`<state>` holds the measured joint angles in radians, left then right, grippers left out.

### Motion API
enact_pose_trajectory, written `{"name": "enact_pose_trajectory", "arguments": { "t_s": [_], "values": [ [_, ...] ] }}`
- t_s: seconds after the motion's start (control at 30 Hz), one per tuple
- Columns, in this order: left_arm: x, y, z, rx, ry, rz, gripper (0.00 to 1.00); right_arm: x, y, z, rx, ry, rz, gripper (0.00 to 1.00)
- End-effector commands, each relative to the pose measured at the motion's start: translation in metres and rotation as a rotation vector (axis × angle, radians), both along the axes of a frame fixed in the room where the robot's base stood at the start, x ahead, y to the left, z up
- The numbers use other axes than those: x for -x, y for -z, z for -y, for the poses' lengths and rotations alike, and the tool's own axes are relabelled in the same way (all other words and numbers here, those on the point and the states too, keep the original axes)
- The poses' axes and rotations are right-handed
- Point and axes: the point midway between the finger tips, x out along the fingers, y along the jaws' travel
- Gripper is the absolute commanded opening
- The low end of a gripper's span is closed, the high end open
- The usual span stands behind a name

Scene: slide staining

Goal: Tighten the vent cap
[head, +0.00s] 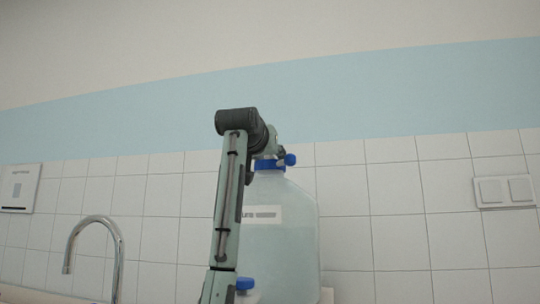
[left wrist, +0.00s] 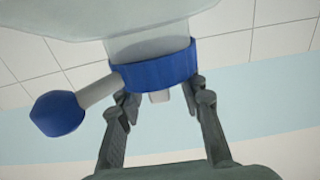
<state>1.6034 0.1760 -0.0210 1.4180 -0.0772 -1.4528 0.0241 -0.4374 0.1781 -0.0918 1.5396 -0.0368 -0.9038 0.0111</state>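A large translucent bottle (head: 285,255) with a pale label stands against the tiled wall in the head view. A blue collar-shaped cap (head: 266,164) sits on its neck, with a blue knob (head: 290,159) on a side stub. In the left wrist view the blue cap (left wrist: 155,65), the knob (left wrist: 57,114) and a small white stub (left wrist: 159,97) show close up. I cannot tell which part is the vent cap. My left gripper (left wrist: 160,98) is open, its fingers on either side of the white stub at the cap; contact is unclear. My right gripper is not in view.
A blue tap piece (head: 244,284) shows low on the bottle, beside my left arm. A curved metal faucet (head: 95,222) stands to the left. A switch plate (head: 505,191) and a white wall box (head: 20,187) are on the wall. The space right of the bottle looks clear.

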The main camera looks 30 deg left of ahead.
Motion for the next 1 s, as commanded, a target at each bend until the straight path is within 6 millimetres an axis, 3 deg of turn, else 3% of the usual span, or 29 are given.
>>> {"name": "enact_pose_trajectory", "arguments": {
  "t_s": [0.13, 0.43, 1.0],
  "values": [
    [0.0002, 0.0002, -0.0003, 0.000, 0.000, 0.000, 0.36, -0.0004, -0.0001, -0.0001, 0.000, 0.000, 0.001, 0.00],
    [0.0005, -0.0001, -0.0002, 0.000, 0.000, 0.000, 0.00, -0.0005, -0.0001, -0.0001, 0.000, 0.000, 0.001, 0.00],
    [-0.0013, 0.0000, -0.0030, 0.001, 0.011, 0.001, 0.00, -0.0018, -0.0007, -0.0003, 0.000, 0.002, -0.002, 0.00]
  ]
}}
